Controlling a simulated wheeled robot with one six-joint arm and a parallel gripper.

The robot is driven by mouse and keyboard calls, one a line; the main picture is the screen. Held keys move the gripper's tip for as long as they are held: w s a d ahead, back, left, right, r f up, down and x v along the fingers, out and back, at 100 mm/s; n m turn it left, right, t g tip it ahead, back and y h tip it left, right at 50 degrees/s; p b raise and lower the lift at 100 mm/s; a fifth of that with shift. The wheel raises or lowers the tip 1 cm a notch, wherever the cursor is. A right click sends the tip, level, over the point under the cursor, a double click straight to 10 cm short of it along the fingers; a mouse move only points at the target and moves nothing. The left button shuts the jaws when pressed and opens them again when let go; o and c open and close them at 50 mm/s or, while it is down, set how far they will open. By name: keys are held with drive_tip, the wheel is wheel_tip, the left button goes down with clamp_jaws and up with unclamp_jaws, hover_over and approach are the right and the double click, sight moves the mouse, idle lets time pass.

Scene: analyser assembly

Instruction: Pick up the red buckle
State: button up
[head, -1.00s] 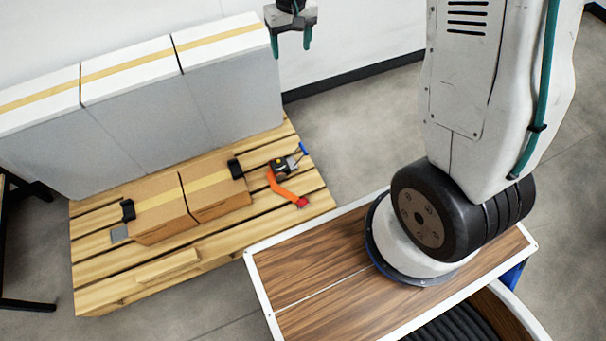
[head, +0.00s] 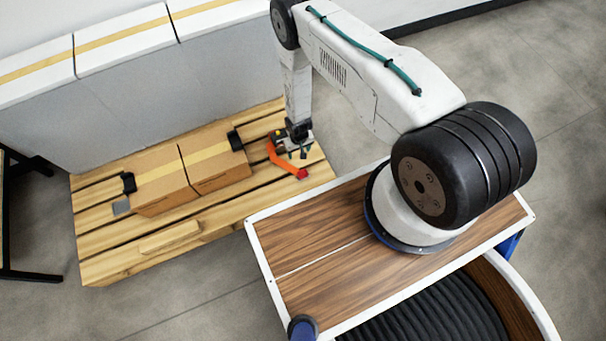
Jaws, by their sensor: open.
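The red buckle (head: 302,173) lies on the wooden pallet (head: 150,262) near its right edge, at the lower end of a short orange strap (head: 283,162). The strap runs up to a dark ratchet (head: 279,141), which my gripper partly covers. My gripper (head: 298,152) points down over the ratchet, just above the buckle in the picture. Its jaws are open and no object shows held in them. From this view I cannot tell its height above the pallet or whether it touches the ratchet.
Two cardboard boxes (head: 165,186) with black corner pieces stand on the pallet left of the strap. Large grey boxes with white tops (head: 225,95) stand along its back. My wood-topped base is at the front right.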

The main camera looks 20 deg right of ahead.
hover_over(303, 173)
drive_tip(key=f, duration=0.5)
drive_tip(key=shift+w+d+f, duration=0.2)
drive_tip(key=shift+w+d, duration=0.1)
drive_tip(key=f, duration=0.7)
drive_tip(key=shift+s+a+f, duration=0.2)
drive_tip(key=shift+a+f, duration=0.1)
drive_tip(key=shift+c, duration=0.3)
drive_tip(key=c, duration=0.7)
